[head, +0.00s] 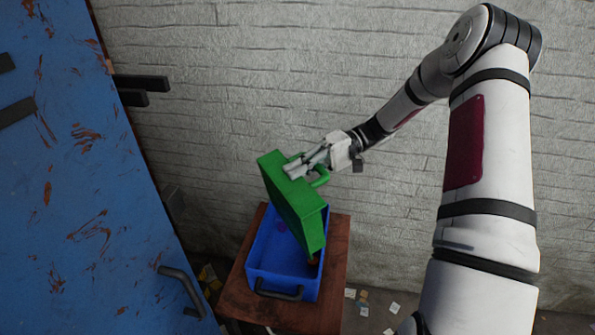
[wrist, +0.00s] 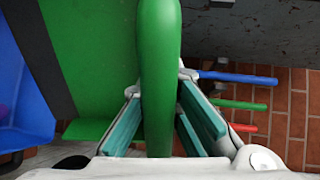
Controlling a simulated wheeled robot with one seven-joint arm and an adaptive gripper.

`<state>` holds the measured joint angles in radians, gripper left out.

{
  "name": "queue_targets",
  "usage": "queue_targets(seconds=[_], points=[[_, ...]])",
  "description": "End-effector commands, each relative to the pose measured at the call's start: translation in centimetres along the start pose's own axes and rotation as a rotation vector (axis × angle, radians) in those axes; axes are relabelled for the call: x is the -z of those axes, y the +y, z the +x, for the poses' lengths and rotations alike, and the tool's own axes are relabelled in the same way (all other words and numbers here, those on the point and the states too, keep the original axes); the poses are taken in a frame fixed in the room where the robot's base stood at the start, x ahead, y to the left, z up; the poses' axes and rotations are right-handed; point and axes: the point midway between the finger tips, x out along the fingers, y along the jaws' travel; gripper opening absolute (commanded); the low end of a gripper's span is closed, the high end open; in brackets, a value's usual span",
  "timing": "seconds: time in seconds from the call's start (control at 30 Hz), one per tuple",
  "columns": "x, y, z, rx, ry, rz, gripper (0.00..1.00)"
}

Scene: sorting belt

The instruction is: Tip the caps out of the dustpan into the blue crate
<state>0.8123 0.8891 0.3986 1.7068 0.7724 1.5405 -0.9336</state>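My gripper (head: 300,168) is shut on the handle of the green dustpan (head: 295,207). In the wrist view the green handle (wrist: 160,70) runs between the teal finger pads. The dustpan is tilted steeply, its lower end reaching down over the right part of the blue crate (head: 262,268). The crate also shows at the left edge of the wrist view (wrist: 20,95). A small purple patch (head: 279,227) shows inside the crate, and a brownish-orange thing (head: 314,259) shows at the dustpan's lower end. I cannot tell clearly whether these are caps. The dustpan's inside is mostly hidden.
The crate stands on a small reddish-brown table (head: 335,250) and has a dark handle in front. A blue scuffed panel (head: 75,180) with dark handles fills the left. A white brick wall (head: 250,80) is behind. Paper scraps (head: 394,307) lie on the floor.

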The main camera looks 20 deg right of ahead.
Motion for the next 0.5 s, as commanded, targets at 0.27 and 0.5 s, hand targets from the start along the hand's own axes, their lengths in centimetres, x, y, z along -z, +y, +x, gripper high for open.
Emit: queue_targets(seconds=[0.27,0.5], points=[[-0.1,-2.0,-0.4,0.000,-0.001,-0.002,0.00],[0.1,-0.5,-0.1,0.001,0.000,0.001,0.00]])
